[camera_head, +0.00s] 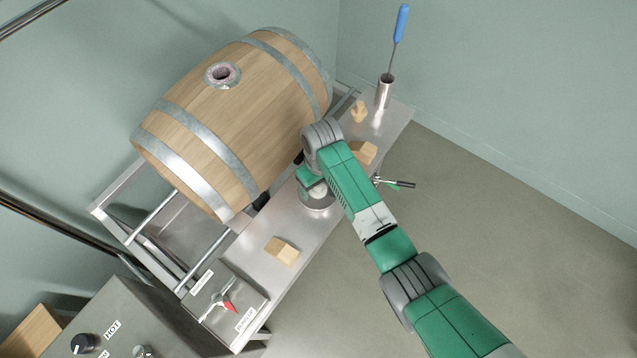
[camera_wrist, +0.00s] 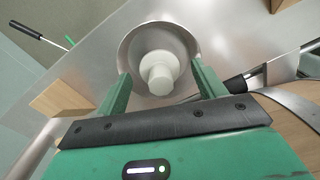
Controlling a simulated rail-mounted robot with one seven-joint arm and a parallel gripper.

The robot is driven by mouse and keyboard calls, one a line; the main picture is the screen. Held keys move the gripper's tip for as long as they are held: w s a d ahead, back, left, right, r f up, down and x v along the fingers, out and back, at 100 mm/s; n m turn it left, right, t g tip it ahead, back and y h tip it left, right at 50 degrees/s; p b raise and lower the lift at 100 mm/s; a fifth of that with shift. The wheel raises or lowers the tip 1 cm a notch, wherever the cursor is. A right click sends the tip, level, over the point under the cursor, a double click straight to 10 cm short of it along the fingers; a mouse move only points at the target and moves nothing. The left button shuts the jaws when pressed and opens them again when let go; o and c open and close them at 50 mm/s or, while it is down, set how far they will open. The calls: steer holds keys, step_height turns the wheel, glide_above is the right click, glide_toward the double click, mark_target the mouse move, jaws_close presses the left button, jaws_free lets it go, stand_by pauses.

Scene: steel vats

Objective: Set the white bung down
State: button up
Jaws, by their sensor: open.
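The white bung (camera_wrist: 159,74) sits in a round, shallow steel dish (camera_wrist: 126,52) in the wrist view, its narrower end toward the camera. In the head view, the bung (camera_head: 318,190) and the dish (camera_head: 318,204) show partly behind my arm, on the steel shelf beside the barrel. My gripper (camera_wrist: 160,78) is open, with one green finger on each side of the bung. Gaps show between the fingers and the bung. In the head view my gripper (camera_head: 312,178) is over the dish, and its fingers are mostly hidden.
A wooden barrel (camera_head: 230,115) with an open bunghole (camera_head: 222,75) lies left of the shelf. Wooden blocks (camera_head: 282,250) (camera_head: 362,152), a small wooden piece (camera_head: 359,111) and a steel cup (camera_head: 384,93) with a blue-handled tool (camera_head: 401,24) stand along the shelf. A black-handled tool (camera_head: 395,183) overhangs the right edge.

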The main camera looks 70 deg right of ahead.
step_height(320, 180, up, 12)
steer(key=p, duration=0.2)
steer(key=shift+s+d, duration=0.15)
steer(key=shift+d, duration=0.05)
steer(key=shift+f, duration=0.1)
